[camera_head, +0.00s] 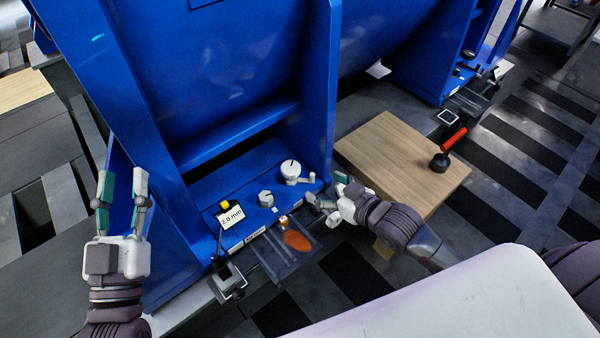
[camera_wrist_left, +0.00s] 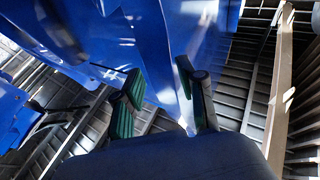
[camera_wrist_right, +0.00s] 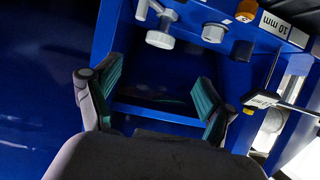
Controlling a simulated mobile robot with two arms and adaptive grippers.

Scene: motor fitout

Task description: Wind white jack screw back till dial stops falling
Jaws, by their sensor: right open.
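The white jack screw (camera_head: 291,169) stands on the blue motor foot, with a round white head and a dark mark on top. A grey hex bolt (camera_head: 266,199) stands to its left. The dial (camera_head: 230,215), a small display with a yellow top, reads about 2.0 mm, though the first digit is partly unclear. My right gripper (camera_head: 326,192) is open and empty, just right of and below the jack screw, apart from it. Its open fingers also show in the right wrist view (camera_wrist_right: 155,95). My left gripper (camera_head: 122,188) is open and empty at the left, beside the blue frame.
A clear tray (camera_head: 277,264) with an orange piece (camera_head: 297,240) sits in front of the foot. A wooden board (camera_head: 390,150) with a red-handled tool (camera_head: 453,139) lies to the right. Blue upright plates (camera_head: 322,80) stand close behind the screw.

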